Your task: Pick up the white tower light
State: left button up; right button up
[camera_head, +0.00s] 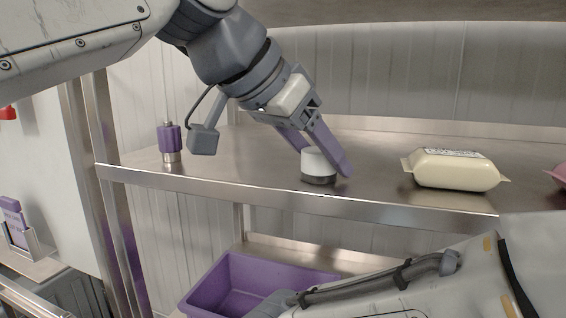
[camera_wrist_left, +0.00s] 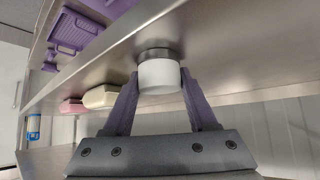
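The white tower light (camera_head: 318,163) is a short white cylinder on a dark base. It stands upright near the front edge of the metal shelf. My left gripper (camera_head: 324,160) reaches down to it with purple fingers on either side, the near finger close along its right side. In the left wrist view the tower light (camera_wrist_left: 159,76) is between the fingertips of my left gripper (camera_wrist_left: 160,72), with little or no gap. Whether the fingers press on it cannot be told. My right gripper is not in view.
A cream package (camera_head: 452,170) lies to the right on the shelf (camera_head: 390,160), with a pink item beyond it. A purple-and-silver cylinder (camera_head: 169,142) stands at the shelf's left end. A purple bin (camera_head: 225,290) is below. Shelf between light and package is clear.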

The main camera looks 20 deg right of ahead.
pick_arm(q)
jog(key=shift+c, duration=1.2)
jog(key=shift+r, duration=0.1)
jog(key=shift+r, duration=0.8)
notch_tip(320, 180, up, 3)
jog(key=shift+f+p, duration=0.15)
jog(key=shift+p, duration=0.2)
jog(key=s+a+r, duration=0.2)
jog(key=s+r, duration=0.4)
jog(key=s, duration=0.5)
jog(key=shift+s+r, duration=0.25)
jog(key=shift+r, duration=0.05)
jog(key=o, duration=0.8)
grip_shut()
